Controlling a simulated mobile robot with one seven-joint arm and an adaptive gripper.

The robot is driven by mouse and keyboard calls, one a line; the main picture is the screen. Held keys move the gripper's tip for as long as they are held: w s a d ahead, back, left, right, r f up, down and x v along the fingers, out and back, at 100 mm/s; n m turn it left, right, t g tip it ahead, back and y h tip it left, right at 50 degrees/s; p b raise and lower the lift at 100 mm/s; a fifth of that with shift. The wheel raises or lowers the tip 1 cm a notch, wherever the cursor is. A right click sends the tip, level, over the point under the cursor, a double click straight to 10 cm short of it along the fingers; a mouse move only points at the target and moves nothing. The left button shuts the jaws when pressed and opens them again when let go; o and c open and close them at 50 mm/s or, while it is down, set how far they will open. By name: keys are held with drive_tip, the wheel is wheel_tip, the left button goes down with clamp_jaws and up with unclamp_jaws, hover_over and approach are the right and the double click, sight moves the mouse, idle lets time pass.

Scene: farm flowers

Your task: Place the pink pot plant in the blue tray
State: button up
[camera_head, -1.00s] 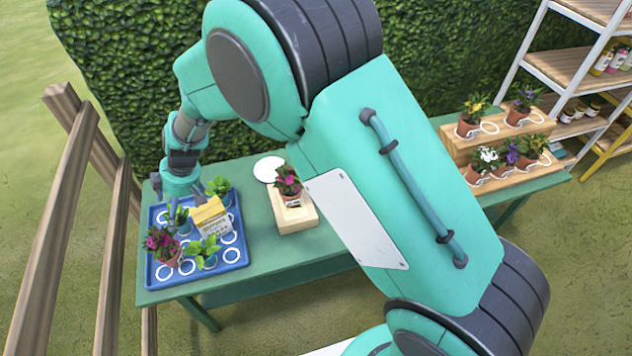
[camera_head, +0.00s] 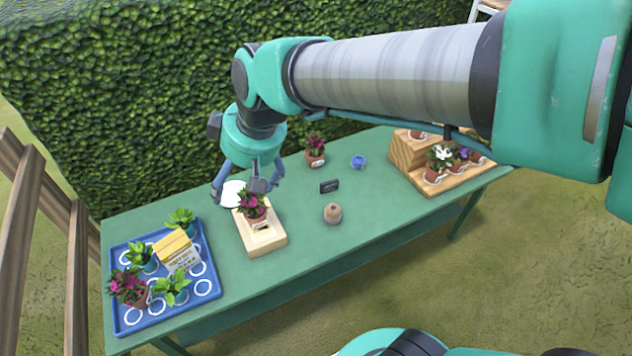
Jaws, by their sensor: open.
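A pink-flowered pot plant (camera_head: 251,206) stands upright on a light wooden block (camera_head: 266,241) in the middle left of the table. My gripper (camera_head: 246,192) is open above and just behind this plant, with its fingers pointing down and spread around the flowers' level. I cannot tell whether a finger touches it. The blue tray (camera_head: 146,326) lies at the table's left end. A pink pot plant (camera_head: 129,288) stands at its front left, with several green plants beside it. Another pink pot plant (camera_head: 315,151) stands at the table's back middle.
A yellow-and-white box (camera_head: 177,250) stands in the tray among the plants. A white plate (camera_head: 232,194) lies behind the block. A small brown pot (camera_head: 333,213), a dark sign (camera_head: 329,186) and a blue item (camera_head: 358,161) are to the right. A stepped wooden stand (camera_head: 405,152) holds plants.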

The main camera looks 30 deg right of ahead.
drive_tip(key=s+d+r+m+t+h, duration=0.1)
drive_tip(key=s+d+m, duration=0.5)
drive_tip(key=s+d, duration=0.6)
drive_tip(key=s+r+h, duration=0.1)
drive_tip(key=s, duration=0.2)
drive_tip(key=shift+s, duration=0.25)
drive_tip(key=shift+d, duration=0.1)
drive_tip(key=shift+f+b, duration=0.3)
drive_tip(key=shift+b, duration=0.05)
